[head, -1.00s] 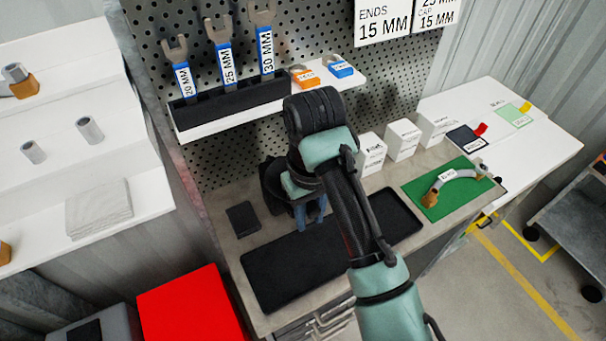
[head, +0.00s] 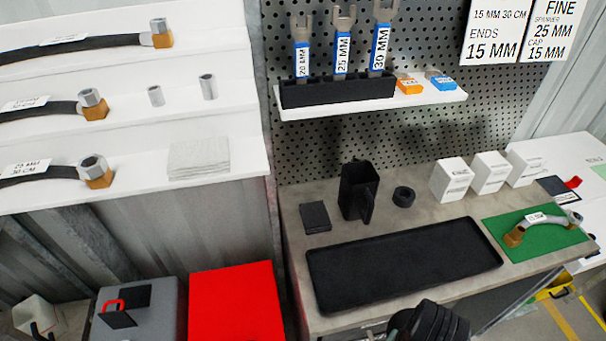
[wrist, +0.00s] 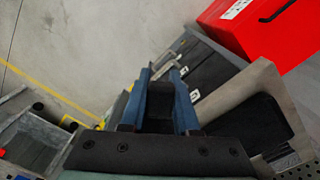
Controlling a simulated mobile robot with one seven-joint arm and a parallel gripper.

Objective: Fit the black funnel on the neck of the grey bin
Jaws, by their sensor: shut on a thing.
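My gripper (wrist: 161,75) shows in the wrist view with its two blue fingers shut on a black piece (wrist: 160,106), which I take to be the black funnel. Only a small block of it shows between the fingers, so its shape cannot be told. In the head view only a dark part of my arm shows at the bottom edge; the fingers are out of sight. The grey bin (head: 163,312) stands at the lower left in the head view, cut by the frame. A black square and a red handle show on its top. The gripper is apart from it.
A red box (head: 236,305) stands between the grey bin and the bench. On the bench are a black tray (head: 400,262), a black square cup with a handle (head: 357,190), a black ring (head: 404,196) and a dark pad (head: 315,216). White boxes stand behind.

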